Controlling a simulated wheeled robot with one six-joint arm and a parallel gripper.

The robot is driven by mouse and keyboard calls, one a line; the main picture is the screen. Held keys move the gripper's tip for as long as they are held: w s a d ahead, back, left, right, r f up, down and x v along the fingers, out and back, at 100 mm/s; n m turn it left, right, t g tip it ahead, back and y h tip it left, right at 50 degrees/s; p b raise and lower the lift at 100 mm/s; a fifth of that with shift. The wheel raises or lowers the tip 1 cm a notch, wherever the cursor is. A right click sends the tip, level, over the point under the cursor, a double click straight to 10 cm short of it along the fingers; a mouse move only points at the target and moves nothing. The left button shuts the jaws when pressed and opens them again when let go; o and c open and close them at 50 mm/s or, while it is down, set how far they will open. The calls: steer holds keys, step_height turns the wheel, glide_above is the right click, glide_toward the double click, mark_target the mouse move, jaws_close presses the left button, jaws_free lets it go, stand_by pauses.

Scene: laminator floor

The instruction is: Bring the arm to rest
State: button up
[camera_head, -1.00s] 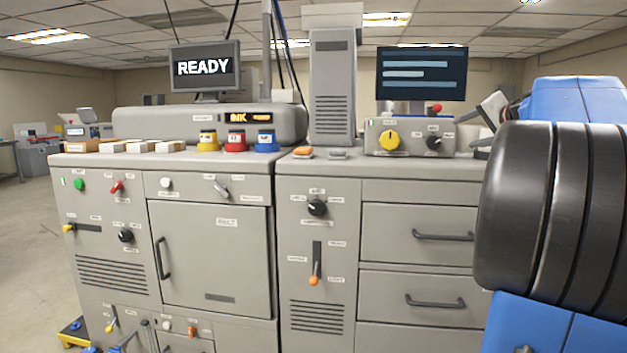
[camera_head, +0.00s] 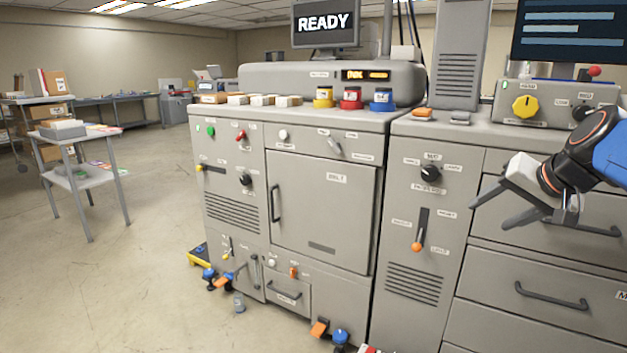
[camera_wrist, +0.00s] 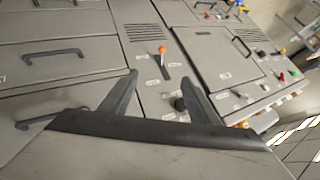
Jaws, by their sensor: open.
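My gripper (camera_head: 556,218) is at the right of the head view, in front of the grey drawer cabinet (camera_head: 485,318). Its two dark fingers are spread apart with nothing between them. It also shows in the wrist view (camera_wrist: 158,88), with both fingers apart and the cabinet front beyond them. The orange-tipped slide lever (camera_head: 417,246) is left of the gripper and apart from it; it shows in the wrist view (camera_wrist: 162,50) beyond the fingertips. A black knob (camera_head: 430,173) sits above the lever.
A grey machine with a door (camera_head: 322,215) stands left of the cabinet. Ink pots (camera_head: 351,98) and a control box with a yellow knob (camera_head: 525,107) stand on top. Small items (camera_head: 320,328) lie low by the machine's foot. A trolley (camera_head: 75,132) stands left; open floor lies between.

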steer(key=s+a+f+n+g, duration=0.2)
steer(key=s+a+f, duration=0.3)
steer(key=s+f, duration=0.4)
steer(key=s+a+f+n+g+h, duration=0.1)
steer(key=s+a+f+n, duration=0.3)
steer(key=s+f, duration=0.5)
step_height(320, 180, down, 2)
steer(key=shift+s+a+n+g, duration=0.3)
steer(key=shift+a+g, duration=0.2)
steer(key=shift+a, duration=0.1)
